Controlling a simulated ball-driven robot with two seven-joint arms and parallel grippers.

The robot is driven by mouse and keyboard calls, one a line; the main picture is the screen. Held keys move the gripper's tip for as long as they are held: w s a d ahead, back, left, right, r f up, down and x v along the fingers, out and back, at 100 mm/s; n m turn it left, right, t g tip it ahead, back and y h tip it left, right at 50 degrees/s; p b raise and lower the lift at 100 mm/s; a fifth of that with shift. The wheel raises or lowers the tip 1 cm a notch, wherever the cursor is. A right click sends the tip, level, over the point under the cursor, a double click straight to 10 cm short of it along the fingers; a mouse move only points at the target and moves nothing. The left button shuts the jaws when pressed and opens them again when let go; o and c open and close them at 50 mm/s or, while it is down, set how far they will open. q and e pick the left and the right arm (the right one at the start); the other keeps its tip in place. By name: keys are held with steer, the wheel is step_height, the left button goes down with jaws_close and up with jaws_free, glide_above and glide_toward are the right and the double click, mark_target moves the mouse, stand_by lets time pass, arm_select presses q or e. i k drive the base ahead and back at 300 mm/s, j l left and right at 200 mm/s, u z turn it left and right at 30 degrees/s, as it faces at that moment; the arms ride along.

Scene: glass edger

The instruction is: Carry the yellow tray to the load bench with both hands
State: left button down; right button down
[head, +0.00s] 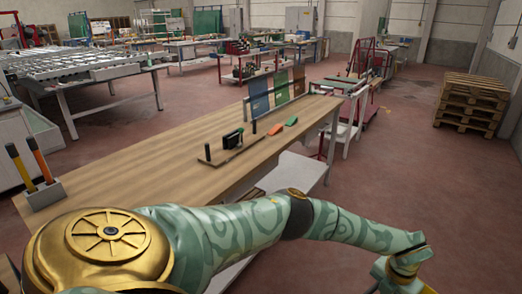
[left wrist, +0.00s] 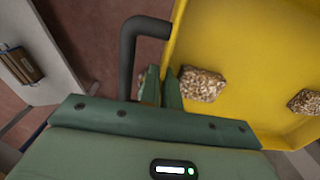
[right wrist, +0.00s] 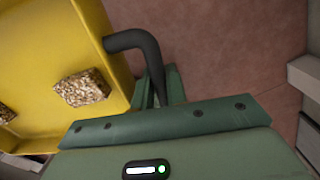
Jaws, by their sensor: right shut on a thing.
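The yellow tray (left wrist: 235,45) fills the right of the left wrist view, and its yellow wall and floor (right wrist: 55,35) fill the left of the right wrist view. Speckled stone-like chunks (left wrist: 201,84) lie in it. My left gripper (left wrist: 132,92) is open, with the tray's dark bent handle (left wrist: 130,50) between its fingers and a gap showing beside it. My right gripper (right wrist: 159,92) is shut on the other dark handle (right wrist: 135,40).
A long wooden bench (head: 165,165) stands ahead, bearing a small tool board (head: 235,148), an orange block (head: 276,129) and a green block (head: 291,121). A pallet stack (head: 473,103) stands at right. Red floor (head: 415,165) between is open.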

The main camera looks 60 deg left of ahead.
mark_target(161, 191)
steer(key=i+z, duration=0.1)
steer(key=i, duration=0.7)
steer(key=i+j+z, duration=0.1)
steer(key=i, duration=0.7)
steer(key=i+u, duration=0.1)
steer(key=u, duration=0.35)
steer(key=i+u, duration=0.15)
steer(key=u, duration=0.25)
steer(key=i+u, duration=0.1)
steer(key=u, duration=2)
